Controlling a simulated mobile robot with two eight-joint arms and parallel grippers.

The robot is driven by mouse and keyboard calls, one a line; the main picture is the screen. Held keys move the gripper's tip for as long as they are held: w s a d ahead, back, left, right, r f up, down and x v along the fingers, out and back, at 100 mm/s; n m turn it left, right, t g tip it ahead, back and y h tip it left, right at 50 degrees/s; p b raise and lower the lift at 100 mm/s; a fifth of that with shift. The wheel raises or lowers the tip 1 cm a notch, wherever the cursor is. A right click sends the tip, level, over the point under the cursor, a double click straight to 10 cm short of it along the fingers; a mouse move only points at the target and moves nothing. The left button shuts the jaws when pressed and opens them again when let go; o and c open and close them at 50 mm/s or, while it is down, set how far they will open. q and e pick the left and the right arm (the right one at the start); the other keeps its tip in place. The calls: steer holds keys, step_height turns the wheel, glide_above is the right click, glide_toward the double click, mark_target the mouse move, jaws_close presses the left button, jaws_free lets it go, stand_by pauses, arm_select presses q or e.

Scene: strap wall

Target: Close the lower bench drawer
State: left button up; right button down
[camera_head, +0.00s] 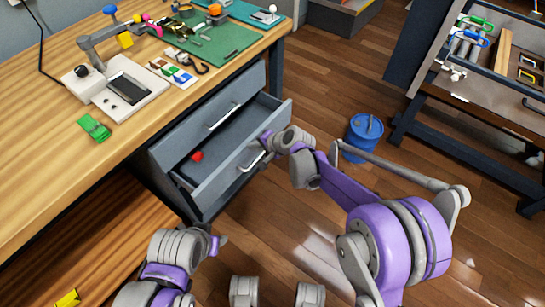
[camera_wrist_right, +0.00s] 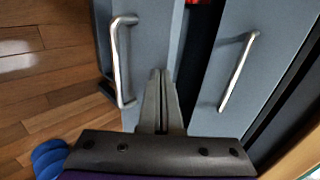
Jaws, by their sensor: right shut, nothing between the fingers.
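The lower bench drawer (camera_head: 228,172) is pulled out, its inside showing, with a small red object (camera_head: 197,156) in it. Its bar handle (camera_head: 252,160) is on the grey front; the handle also shows in the right wrist view (camera_wrist_right: 121,62). My right gripper (camera_head: 266,138) is at the upper right part of that front. In the right wrist view its fingers (camera_wrist_right: 160,75) are together and empty, pointing at the front beside the handle; I cannot tell whether they touch. Part of my left gripper (camera_head: 222,240) shows low, before the bench; its fingers are not clear.
The upper drawer (camera_head: 210,118) is closed above, with its own handle (camera_wrist_right: 238,72). The wooden bench top (camera_head: 50,150) holds tools and a green mat (camera_head: 215,45). A blue drum (camera_head: 363,135) stands on the floor right of my right gripper. Floor in front is clear.

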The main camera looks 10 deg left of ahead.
steer(key=w+a, duration=0.1)
steer(key=a, duration=0.1)
steer(key=w+a, duration=0.2)
steer(key=a, duration=0.1)
steer(key=w+a, duration=0.1)
steer(key=a, duration=0.2)
steer(key=shift+w, duration=0.3)
steer(key=shift+d, duration=0.1)
